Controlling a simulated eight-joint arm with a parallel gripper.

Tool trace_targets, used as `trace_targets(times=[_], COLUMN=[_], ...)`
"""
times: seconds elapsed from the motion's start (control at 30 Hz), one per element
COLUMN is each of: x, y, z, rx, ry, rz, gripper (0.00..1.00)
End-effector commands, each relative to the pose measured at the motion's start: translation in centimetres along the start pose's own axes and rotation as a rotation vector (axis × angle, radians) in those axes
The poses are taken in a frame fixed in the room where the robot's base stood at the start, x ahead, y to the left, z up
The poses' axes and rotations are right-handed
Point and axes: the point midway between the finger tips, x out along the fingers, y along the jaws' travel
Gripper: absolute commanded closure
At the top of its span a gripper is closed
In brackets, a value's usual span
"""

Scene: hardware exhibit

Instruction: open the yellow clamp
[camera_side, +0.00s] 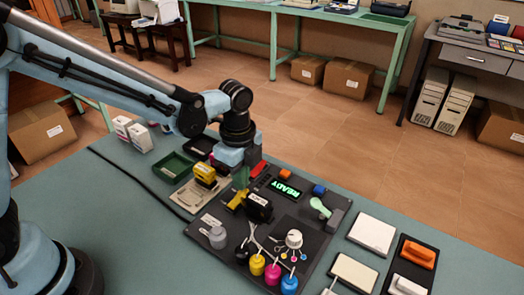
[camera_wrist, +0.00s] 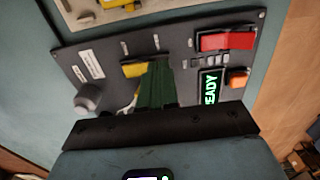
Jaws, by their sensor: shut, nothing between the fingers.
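The yellow clamp (camera_side: 237,199) is on the dark panel, just left of a black block (camera_side: 258,208) in the side view. In the wrist view its yellow part (camera_wrist: 133,70) shows just left of my fingers, with the rest hidden behind them. My gripper (camera_side: 241,182) points down over the panel, with its green fingers at the clamp. In the wrist view the fingers (camera_wrist: 156,84) are together with nothing seen between them. I cannot tell whether they touch the clamp.
The panel (camera_side: 204,238) also carries a lit READY display (camera_side: 285,189), a grey knob (camera_side: 217,237), a white dial (camera_side: 293,239) and a red part (camera_wrist: 227,40). Yellow, magenta and blue pots (camera_side: 272,274) stand at its front. A beige plate with a yellow-black block (camera_side: 205,174) lies left.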

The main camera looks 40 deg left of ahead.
Motion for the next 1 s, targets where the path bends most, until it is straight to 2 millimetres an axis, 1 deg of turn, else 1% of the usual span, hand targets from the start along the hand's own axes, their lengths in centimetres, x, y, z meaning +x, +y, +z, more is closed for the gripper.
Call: trace_targets(times=[0.53,0.7,0.83,1.0], x=[1.0,1.0,0.4,-1.0], y=[0.0,0.0,0.0,0.0], z=[0.0,0.0,0.0,0.0], rx=[0.0,0.0,0.0,0.0], ry=[0.0,0.0,0.0,0.0], rz=[0.0,0.0,0.0,0.0], gripper=[1.0,1.0,1.0,1.0])
